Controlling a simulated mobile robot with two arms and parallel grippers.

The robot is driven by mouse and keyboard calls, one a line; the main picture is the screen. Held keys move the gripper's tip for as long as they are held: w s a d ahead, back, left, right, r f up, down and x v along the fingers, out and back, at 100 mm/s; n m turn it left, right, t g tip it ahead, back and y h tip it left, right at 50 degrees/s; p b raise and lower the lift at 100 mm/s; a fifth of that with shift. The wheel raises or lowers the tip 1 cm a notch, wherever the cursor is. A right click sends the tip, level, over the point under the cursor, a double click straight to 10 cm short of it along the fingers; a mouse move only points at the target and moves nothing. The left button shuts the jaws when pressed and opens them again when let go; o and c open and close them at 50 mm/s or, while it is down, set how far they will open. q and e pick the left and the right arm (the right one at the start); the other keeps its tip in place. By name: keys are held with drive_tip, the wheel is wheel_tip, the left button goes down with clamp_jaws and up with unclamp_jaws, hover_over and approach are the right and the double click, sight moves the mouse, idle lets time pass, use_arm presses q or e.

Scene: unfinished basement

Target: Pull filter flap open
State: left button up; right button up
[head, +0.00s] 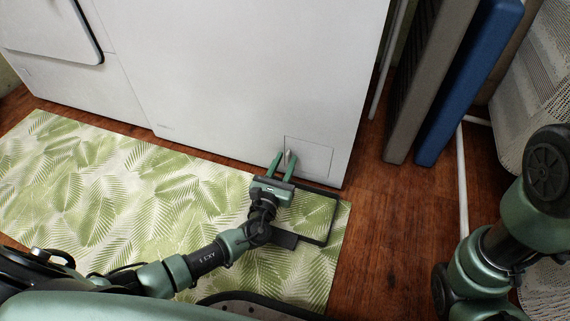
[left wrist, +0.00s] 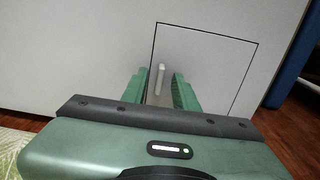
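The filter flap (head: 312,158) is a square panel outlined low on the front of a white appliance, at its right corner. It also shows in the left wrist view (left wrist: 212,70), closed and flush. A small light handle (left wrist: 160,77) stands out near its left edge. My left gripper (head: 282,163) is in front of the flap, its two green fingers apart on either side of the handle. In the left wrist view gaps show between the handle and the fingers (left wrist: 160,90). My right arm is at the right edge of the head view; its gripper is out of view.
The white appliance (head: 250,70) fills the back. A leaf-patterned mat (head: 110,180) lies on the wooden floor in front. Grey and blue panels (head: 470,80) lean at the right, beside a mesh chair-like item (head: 535,70). Bare floor (head: 390,230) lies right of the mat.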

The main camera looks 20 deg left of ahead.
use_arm(q)
clamp_jaws()
idle(1.4)
